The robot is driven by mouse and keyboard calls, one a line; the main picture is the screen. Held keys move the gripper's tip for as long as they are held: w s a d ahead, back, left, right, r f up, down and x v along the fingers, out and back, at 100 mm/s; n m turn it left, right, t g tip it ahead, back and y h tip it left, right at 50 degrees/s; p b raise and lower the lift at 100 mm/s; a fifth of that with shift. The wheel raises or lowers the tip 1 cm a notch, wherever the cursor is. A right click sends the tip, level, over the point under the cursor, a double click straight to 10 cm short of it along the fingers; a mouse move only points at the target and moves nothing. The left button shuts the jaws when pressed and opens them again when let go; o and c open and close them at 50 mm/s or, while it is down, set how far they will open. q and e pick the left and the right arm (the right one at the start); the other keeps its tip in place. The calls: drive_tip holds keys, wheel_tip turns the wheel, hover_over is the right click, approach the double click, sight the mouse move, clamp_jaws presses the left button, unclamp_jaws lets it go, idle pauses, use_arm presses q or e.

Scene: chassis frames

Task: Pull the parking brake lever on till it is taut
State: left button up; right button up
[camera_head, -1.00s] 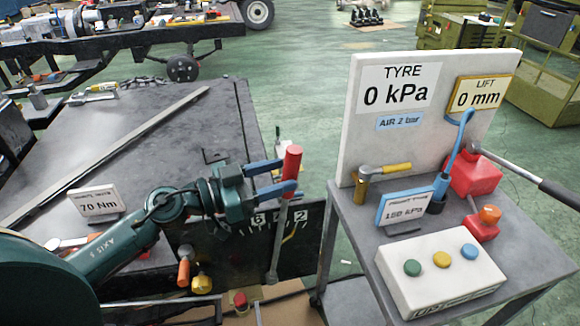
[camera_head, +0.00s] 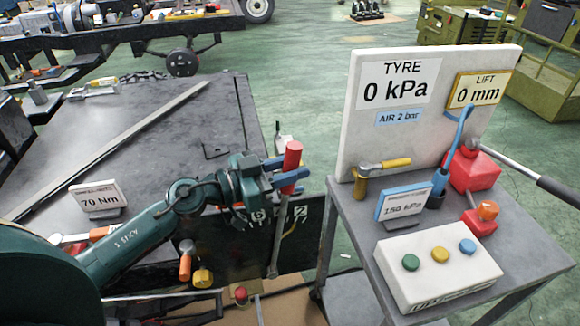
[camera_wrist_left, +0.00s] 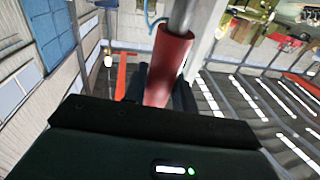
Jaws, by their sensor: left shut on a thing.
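The parking brake lever is a grey rod (camera_head: 276,238) with a red grip (camera_head: 292,155), standing nearly upright at the front right corner of the dark bench. My left gripper (camera_head: 289,174) comes in from the left, with its blue fingers shut on the red grip. In the left wrist view the red grip (camera_wrist_left: 168,62) runs up between the dark fingers and joins a grey rod above. A numbered scale plate (camera_head: 262,217) sits behind the lever, partly hidden by the gripper. My right gripper is not in view.
A grey side table (camera_head: 348,222) on the right carries a white button box (camera_head: 438,268), a blue-framed sign and a tall display board (camera_head: 420,135). An orange knob (camera_head: 185,262) and a yellow knob (camera_head: 202,278) are below my left arm. Floor shows between bench and table.

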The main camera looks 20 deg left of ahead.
use_arm(q)
clamp_jaws()
